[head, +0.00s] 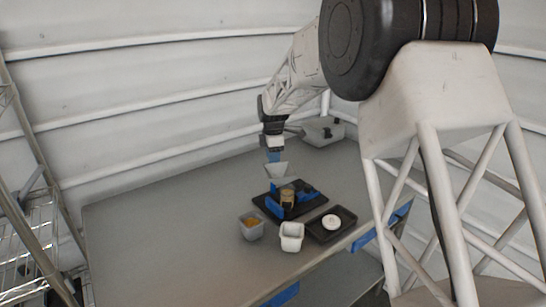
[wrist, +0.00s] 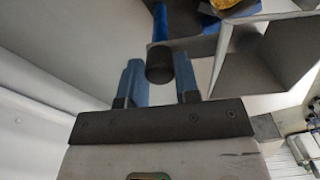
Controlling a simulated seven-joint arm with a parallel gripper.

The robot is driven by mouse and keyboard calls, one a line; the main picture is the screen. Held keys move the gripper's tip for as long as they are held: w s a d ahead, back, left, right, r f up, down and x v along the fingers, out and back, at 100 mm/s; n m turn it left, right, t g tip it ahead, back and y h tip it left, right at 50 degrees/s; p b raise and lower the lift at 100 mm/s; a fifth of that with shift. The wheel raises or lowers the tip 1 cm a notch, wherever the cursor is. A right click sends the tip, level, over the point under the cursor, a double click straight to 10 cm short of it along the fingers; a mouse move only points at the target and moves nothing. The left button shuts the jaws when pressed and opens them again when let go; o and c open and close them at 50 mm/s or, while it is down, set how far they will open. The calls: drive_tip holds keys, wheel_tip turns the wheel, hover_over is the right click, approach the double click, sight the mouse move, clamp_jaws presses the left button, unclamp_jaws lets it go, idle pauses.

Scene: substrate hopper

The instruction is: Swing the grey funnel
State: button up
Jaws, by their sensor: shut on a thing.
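The grey funnel (head: 277,170) is a square, flared hopper above a blue stand (head: 306,189) on a black base. In the wrist view the funnel (wrist: 262,62) is large at the upper right, with its open square mouth showing. A dark round handle (wrist: 160,62) sits on a blue arm beside it. My gripper (wrist: 159,72) has its two blue fingers on either side of this handle, shut on it. In the head view my gripper (head: 274,157) points down right at the funnel, and the handle is hidden there.
A grey cup with yellow-brown contents (head: 251,228), a white cup (head: 291,238) and a black tray (head: 318,235) holding a white round thing (head: 331,222) stand in front of the stand. A grey box (head: 322,132) sits at the back. The table's left side (head: 160,220) is clear.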

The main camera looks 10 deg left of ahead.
idle(0.3)
drive_tip(key=shift+m, duration=6.7)
